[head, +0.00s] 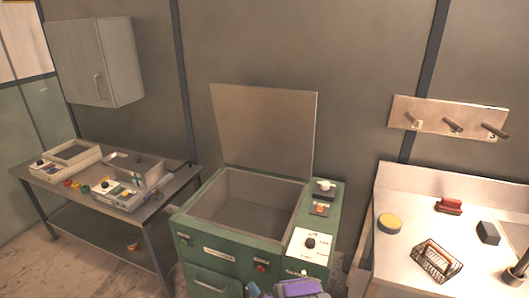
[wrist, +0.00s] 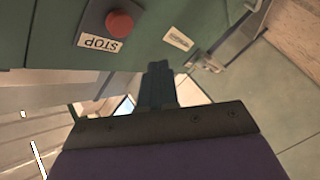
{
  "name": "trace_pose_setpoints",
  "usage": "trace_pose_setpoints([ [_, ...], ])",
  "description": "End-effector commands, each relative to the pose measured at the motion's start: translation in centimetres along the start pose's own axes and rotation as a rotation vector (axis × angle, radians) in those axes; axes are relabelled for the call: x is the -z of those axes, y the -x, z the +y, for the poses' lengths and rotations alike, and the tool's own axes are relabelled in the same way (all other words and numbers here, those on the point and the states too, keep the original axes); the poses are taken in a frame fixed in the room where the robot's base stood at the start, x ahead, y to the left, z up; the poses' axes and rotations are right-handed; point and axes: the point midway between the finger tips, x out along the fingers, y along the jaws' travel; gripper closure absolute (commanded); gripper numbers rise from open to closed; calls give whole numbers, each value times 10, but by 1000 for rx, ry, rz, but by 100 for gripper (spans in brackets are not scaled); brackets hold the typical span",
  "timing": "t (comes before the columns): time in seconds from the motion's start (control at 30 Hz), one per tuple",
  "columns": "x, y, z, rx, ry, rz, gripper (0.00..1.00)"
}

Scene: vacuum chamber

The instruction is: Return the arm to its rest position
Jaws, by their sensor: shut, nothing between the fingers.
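My gripper (wrist: 160,70) shows in the wrist view as dark fingers close together, shut and empty. A purple part of my arm is at the bottom edge of the head view, low in front of the green vacuum chamber (head: 222,254). The chamber's lid (head: 265,130) stands open and its inside looks empty. In the wrist view, the green chamber front (wrist: 150,45) with a red STOP button (wrist: 120,22) is beyond and above the fingers. I cannot tell the exact gap between the fingertips and the chamber.
A metal table (head: 185,182) with several devices stands left, below a wall cabinet (head: 97,62). A white counter (head: 400,240) on the right holds a yellow round item (head: 389,223), a red item (head: 448,206), a dark block (head: 488,233) and a wire basket (head: 437,261). A peg rack (head: 430,112) hangs above.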

Motion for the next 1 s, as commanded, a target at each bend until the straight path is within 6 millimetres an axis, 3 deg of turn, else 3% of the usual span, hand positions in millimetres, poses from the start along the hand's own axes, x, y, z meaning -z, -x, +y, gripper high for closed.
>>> trace_pose_setpoints([
  [0.3,14,-24,62,102,-76,-152,100],
  [0.57,29,-18,121,191,-170,-327,100],
  [0.77,44,7,163,248,-251,-474,100],
  [1.0,67,55,209,298,-357,-652,100],
])
